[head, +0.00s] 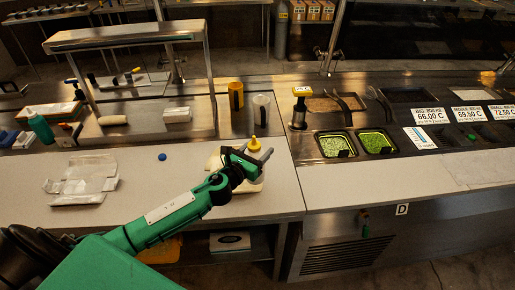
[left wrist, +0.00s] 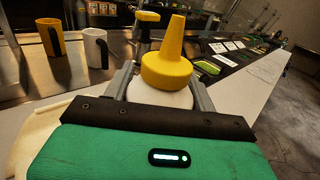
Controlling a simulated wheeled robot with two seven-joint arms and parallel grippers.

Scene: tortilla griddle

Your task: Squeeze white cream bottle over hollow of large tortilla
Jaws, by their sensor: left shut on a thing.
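My left gripper (head: 253,156) is shut on a white bottle with a yellow nozzle (head: 254,143), above the right part of the light counter. In the left wrist view the bottle's yellow nozzle (left wrist: 171,58) points up and its white top (left wrist: 160,93) sits between the two grey fingers (left wrist: 160,92). The bottle looks upright. A pale tortilla (head: 214,160) lies on the counter, mostly hidden behind my arm and gripper. Its edge also shows at the lower left of the left wrist view (left wrist: 37,133). Its hollow is hidden. My right gripper is not in view.
A yellow mug (head: 236,95) and a white mug (head: 261,108) stand behind the gripper. A crumpled clear wrapper (head: 83,181) and a small blue ball (head: 162,157) lie on the left counter. Green-filled trays (head: 335,145) are set into the right counter.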

